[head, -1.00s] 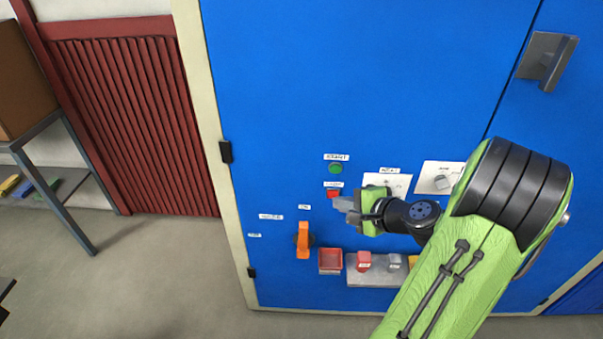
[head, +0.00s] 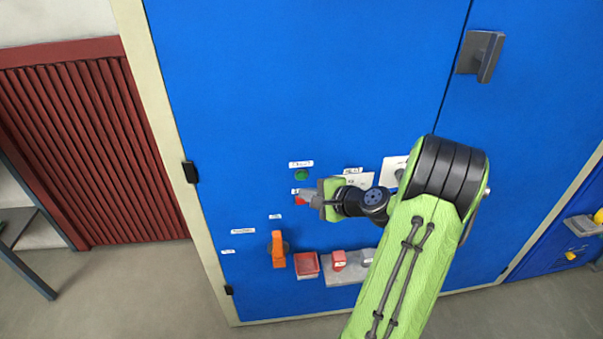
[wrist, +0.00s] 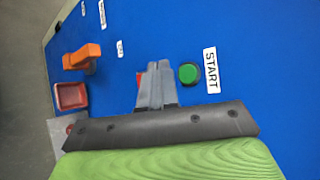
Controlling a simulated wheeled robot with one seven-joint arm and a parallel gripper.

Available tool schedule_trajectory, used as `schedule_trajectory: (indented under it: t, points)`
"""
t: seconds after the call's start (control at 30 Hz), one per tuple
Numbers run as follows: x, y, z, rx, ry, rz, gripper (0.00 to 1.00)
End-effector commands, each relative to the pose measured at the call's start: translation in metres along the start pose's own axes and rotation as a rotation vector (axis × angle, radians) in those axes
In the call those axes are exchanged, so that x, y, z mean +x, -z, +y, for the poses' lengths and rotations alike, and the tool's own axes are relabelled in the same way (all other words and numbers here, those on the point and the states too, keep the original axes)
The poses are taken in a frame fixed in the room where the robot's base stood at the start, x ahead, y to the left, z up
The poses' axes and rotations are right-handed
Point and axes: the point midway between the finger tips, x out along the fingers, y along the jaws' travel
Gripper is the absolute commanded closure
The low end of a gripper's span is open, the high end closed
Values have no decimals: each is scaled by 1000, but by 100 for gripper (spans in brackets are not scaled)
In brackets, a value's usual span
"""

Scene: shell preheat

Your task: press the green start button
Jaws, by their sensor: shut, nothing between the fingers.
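The green start button (head: 302,174) is on the blue cabinet door, under a white label. In the wrist view the green button (wrist: 189,73) is beside the "START" label (wrist: 211,70), just right of my fingertips. My gripper (head: 307,196) is shut and empty, its fingers lying just below the green button in the head view. My gripper also shows in the wrist view (wrist: 155,72), apart from the green button in the picture. A red button (head: 300,201) is partly hidden behind the fingers. I cannot tell whether the fingers touch the door.
An orange handle (head: 278,249), a red tray (head: 306,264) and a grey shelf (head: 345,272) with a red block (head: 339,260) stick out below. A grey door handle (head: 482,55) is at upper right. The door above the button is clear.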

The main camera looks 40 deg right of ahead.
Motion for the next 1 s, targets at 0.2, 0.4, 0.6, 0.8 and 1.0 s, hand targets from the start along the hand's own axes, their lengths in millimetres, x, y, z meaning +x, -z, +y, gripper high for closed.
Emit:
schedule_trajectory:
  t: [0.2,0.4,0.6,0.8,1.0]
  points:
    - [18,13,-15,0,0,-2,100]
    - [24,17,-18,0,1,-1,100]
    - [24,17,-18,0,1,-1,100]
    - [24,17,-18,0,1,-1,100]
    - [24,17,-18,0,1,-1,100]
